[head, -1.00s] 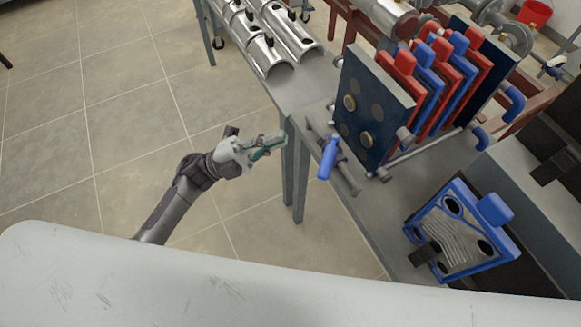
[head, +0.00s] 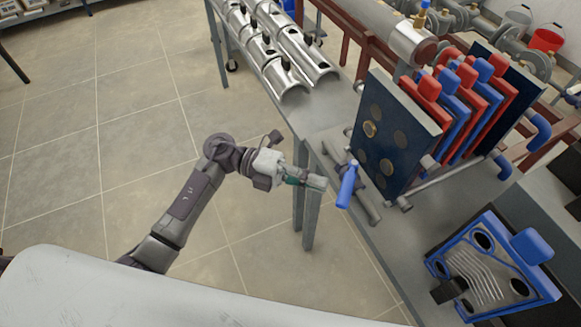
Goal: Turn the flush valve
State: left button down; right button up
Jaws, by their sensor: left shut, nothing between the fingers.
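The flush valve has a blue handle (head: 347,185) on a grey pipe at the near edge of the bench, in front of the plate exchanger. The handle points toward me and a little to the left. My left gripper (head: 318,183) is shut and empty. In the picture its fingertips are just left of the blue handle, with a small gap. The plate exchanger (head: 395,130) has a dark blue end plate and several red and blue plates behind it. My right gripper is not in view.
Metal half-shells (head: 290,58) lie on the bench at the back left. A blue-framed plate (head: 490,268) stands at the lower right. A grey bench leg (head: 312,205) is behind my left gripper. The tiled floor to the left is clear.

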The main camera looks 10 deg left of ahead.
aim_at(348, 182)
pick_arm(q)
jog(key=shift+s+d, duration=0.2)
jog(key=shift+d, duration=0.95)
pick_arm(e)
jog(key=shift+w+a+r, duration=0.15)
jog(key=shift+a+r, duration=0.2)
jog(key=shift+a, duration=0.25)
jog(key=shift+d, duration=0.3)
